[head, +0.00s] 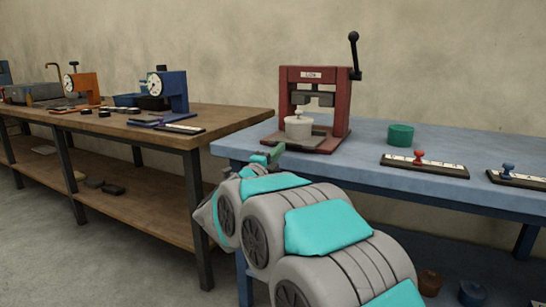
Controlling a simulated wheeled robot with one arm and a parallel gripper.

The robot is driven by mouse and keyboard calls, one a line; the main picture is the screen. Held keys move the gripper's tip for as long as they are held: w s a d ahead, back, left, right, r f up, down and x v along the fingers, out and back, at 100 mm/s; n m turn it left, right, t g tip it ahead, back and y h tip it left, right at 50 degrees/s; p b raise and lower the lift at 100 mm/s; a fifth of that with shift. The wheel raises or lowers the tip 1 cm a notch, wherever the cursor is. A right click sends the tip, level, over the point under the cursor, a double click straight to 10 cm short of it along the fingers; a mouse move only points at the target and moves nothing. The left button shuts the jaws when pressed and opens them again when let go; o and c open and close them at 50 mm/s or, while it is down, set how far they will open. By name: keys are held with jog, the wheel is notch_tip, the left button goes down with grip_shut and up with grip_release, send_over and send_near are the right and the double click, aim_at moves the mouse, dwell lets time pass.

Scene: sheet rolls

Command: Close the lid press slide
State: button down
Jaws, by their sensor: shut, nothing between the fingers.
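The lid press (340,107) is a red frame on the blue table, with a black lever and knob raised at its upper right. Inside it, a dark press head hangs above a pale pot (298,129) with a small knobbed lid on top. The pot stands toward the front left of the red base plate (318,145). A separate slide is hard to make out from the base. My gripper (271,157) is near the table's left front corner, just in front of and below the press base. It is shut and empty, small and partly hidden by my arm.
On the blue table (455,142), a green cylinder (400,135) and a black scale strip with a red knob (418,158) stand right of the press; a blue-knobbed one (508,171) is further right.

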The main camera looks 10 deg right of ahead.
jog(key=shift+w+d, duration=0.2)
jog(key=x, duration=0.2)
jog(key=f+x, duration=0.1)
jog(key=x, duration=0.1)
jog(key=b+x, duration=0.1)
jog(key=x, duration=0.2)
jog(key=shift+w+d+f, duration=0.15)
jog(key=shift+w+d, duration=0.2)
jog(key=shift+w, duration=0.05)
